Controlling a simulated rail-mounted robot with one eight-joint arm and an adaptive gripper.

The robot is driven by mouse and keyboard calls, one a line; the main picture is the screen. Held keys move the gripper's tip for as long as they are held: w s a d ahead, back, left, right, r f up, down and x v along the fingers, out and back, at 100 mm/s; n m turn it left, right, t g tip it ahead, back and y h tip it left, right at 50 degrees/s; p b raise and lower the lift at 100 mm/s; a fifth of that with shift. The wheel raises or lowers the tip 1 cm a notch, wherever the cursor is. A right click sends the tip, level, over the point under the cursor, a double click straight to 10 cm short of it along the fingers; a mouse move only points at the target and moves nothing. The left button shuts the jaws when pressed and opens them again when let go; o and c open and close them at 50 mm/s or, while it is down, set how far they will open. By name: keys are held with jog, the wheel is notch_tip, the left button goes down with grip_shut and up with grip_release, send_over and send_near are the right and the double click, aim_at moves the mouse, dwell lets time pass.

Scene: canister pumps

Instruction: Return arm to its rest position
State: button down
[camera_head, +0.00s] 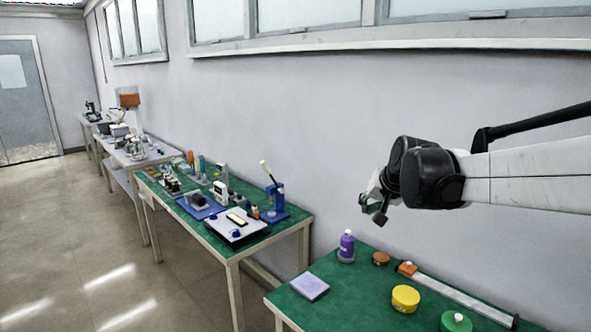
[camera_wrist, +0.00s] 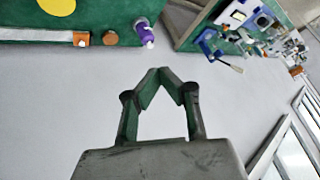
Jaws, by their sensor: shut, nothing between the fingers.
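My gripper (camera_head: 376,208) is at the end of my white and black arm, which reaches in from the right in the head view. It hangs in the air above the nearest green table (camera_head: 349,277), close to the wall. In the wrist view my gripper (camera_wrist: 160,75) shows its two fingers meeting at the tips, shut with nothing between them. The pale wall lies behind the fingers there.
The nearest table holds a purple bottle (camera_head: 346,246), a brown canister (camera_head: 380,258), a yellow canister (camera_head: 405,298), a green canister (camera_head: 456,321), a lilac pad (camera_head: 310,286) and a long bar with an orange end (camera_head: 407,268). A cluttered green table (camera_head: 222,248) stands further left. The floor is clear.

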jog(key=s+f+n, duration=0.1)
jog(key=s+f, duration=0.2)
jog(key=s, duration=1.3)
jog(key=s+d+f+n+h, duration=0.1)
jog(key=s+f, duration=0.3)
jog(key=s, duration=1.3)
jog(key=shift+s+n+g+h, duration=0.25)
jog(key=shift+n+g+h, duration=0.05)
jog(key=shift+g, duration=0.1)
